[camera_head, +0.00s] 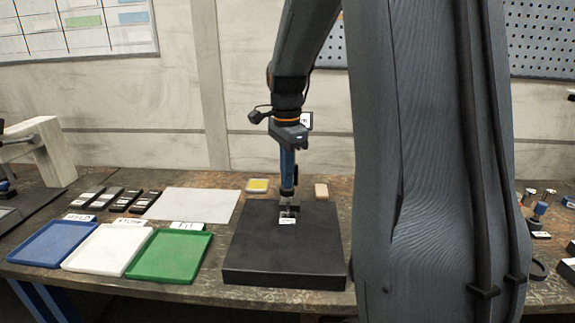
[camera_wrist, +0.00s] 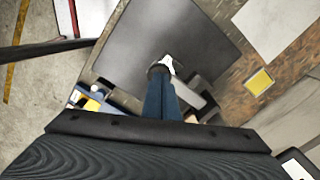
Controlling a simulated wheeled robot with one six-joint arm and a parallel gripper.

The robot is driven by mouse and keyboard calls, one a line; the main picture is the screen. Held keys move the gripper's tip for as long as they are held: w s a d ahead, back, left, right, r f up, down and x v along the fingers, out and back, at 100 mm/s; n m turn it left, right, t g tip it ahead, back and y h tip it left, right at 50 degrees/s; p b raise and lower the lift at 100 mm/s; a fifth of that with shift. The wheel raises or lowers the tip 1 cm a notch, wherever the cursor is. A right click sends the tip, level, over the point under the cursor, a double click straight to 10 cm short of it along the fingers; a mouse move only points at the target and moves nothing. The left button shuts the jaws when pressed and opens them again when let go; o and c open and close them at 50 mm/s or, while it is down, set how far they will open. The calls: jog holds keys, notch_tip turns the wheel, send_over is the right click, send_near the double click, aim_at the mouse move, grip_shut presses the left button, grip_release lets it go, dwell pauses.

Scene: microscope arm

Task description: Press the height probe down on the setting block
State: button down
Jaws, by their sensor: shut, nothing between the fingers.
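My gripper (camera_head: 287,184) points straight down over the black plate (camera_head: 250,262), its blue fingers shut and empty. Right below the fingertips is a small dark piece (camera_head: 289,209) with a white label at its front, standing on the plate. It looks like the probe end and setting block, but I cannot tell the two apart. In the wrist view the closed fingers (camera_wrist: 161,78) end at a dark round part by a white piece (camera_wrist: 171,64). A grey post (camera_wrist: 196,93) stands beside the fingers there. Whether the fingertips touch is unclear.
Blue (camera_head: 53,242), white (camera_head: 106,252) and green (camera_head: 167,257) trays lie left of the plate. Several dark small blocks (camera_head: 121,200) and a white sheet (camera_head: 193,204) lie behind them. A yellow pad (camera_head: 257,185) and a tan block (camera_head: 321,190) sit behind the plate.

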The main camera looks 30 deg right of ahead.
jog(key=shift+s+f, duration=0.1)
jog(key=shift+f, duration=0.05)
notch_tip(320, 180, up, 7)
jog(key=p, duration=0.6)
jog(key=shift+r, duration=0.2)
jog(key=shift+r, duration=0.1)
notch_tip(320, 180, up, 8)
jog(key=b, duration=0.2)
jog(key=shift+f, duration=0.2)
dwell(0.9)
